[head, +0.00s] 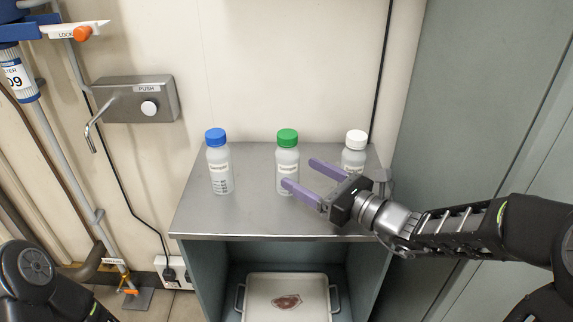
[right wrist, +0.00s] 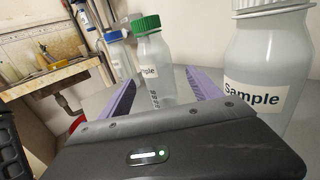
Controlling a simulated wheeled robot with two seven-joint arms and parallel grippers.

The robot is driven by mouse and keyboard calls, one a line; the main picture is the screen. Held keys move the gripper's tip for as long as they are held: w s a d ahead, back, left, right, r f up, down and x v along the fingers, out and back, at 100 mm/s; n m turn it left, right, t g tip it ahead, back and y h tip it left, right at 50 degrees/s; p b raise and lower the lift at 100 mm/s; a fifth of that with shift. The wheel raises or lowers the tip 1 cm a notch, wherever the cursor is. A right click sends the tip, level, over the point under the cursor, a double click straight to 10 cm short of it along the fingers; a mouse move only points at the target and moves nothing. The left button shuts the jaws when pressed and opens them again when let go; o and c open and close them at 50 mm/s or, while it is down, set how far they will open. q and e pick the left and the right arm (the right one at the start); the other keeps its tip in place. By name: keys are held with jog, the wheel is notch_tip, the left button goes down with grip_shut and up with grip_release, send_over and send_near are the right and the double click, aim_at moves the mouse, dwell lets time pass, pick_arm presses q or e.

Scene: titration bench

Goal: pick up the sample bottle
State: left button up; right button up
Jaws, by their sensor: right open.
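Three translucent bottles labelled "Sample" stand upright on the steel bench top (head: 240,215): a blue-capped bottle (head: 219,168) at left, a green-capped bottle (head: 288,168) in the middle and a white-capped bottle (head: 350,160) at right. My right gripper (head: 300,174) is open, its purple fingers pointing left toward the green-capped bottle. In the right wrist view the green-capped bottle (right wrist: 153,65) shows between the open fingers (right wrist: 162,90), and the white-capped bottle (right wrist: 265,70) is close at right. The gripper partly hides the white-capped bottle in the head view. No left gripper shows.
A tray (head: 258,284) with a brownish piece on it sits on the shelf below the bench top. A wall box (head: 135,98) with a lever is at left. A grey-green cabinet (head: 475,90) stands at right. The front left of the bench top is clear.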

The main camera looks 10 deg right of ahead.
aim_at(279, 162)
jog(key=shift+x, duration=1.3)
jog(key=shift+b+x, duration=0.35)
jog(key=shift+x, duration=2.25)
jog(key=shift+s+a+f, duration=0.1)
jog(key=shift+a, duration=0.05)
jog(key=c, duration=1.4)
jog(key=shift+c, duration=0.2)
notch_tip(279, 162, up, 18)
jog(key=p, duration=0.4)
